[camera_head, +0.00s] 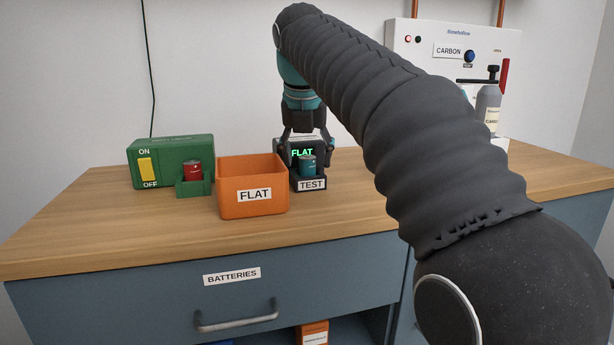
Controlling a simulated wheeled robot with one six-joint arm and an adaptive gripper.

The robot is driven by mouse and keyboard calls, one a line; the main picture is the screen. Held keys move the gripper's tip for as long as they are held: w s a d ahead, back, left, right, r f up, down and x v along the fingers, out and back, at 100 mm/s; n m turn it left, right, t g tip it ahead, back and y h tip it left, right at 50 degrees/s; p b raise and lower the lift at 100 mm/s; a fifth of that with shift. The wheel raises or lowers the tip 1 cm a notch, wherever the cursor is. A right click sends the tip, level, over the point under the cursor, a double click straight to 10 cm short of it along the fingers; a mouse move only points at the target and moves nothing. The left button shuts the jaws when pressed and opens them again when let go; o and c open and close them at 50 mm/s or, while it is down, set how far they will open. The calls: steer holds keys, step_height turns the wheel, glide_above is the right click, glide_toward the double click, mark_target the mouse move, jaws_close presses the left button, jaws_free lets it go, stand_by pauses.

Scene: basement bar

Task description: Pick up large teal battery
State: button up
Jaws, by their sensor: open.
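A teal battery (308,165) stands upright in the cradle of a dark tester (311,184) labelled TEST. The tester's display reads FLAT in green. My gripper (305,138) points down just above and behind the battery, with its fingers spread open. From this view I cannot tell whether the fingers are around the battery or behind it. My gripper's lower parts overlap the tester's top edge in the picture.
An orange bin (252,203) labelled FLAT stands just left of the tester. A green box (170,152) with a yellow switch holds a red battery (193,170). A white machine (440,60) labelled CARBON stands at the back right. Wooden counter (110,225) is clear at front left.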

mark_target(308, 156)
steer(key=shift+f, duration=0.3)
steer(key=shift+r, duration=0.1)
jaws_close()
steer(key=shift+w+r+p, duration=0.1)
steer(key=shift+r+p, duration=0.2)
steer(key=shift+r, duration=0.25)
step_height(308, 156, up, 4)
steer(key=shift+d+f+p, duration=0.1)
steer(key=shift+f+p, duration=0.1)
steer(key=shift+p, duration=0.6)
steer(key=s+d+r, duration=0.3)
steer(key=d+r, duration=0.3)
steer(key=d, duration=0.5)
steer(key=shift+r, duration=0.15)
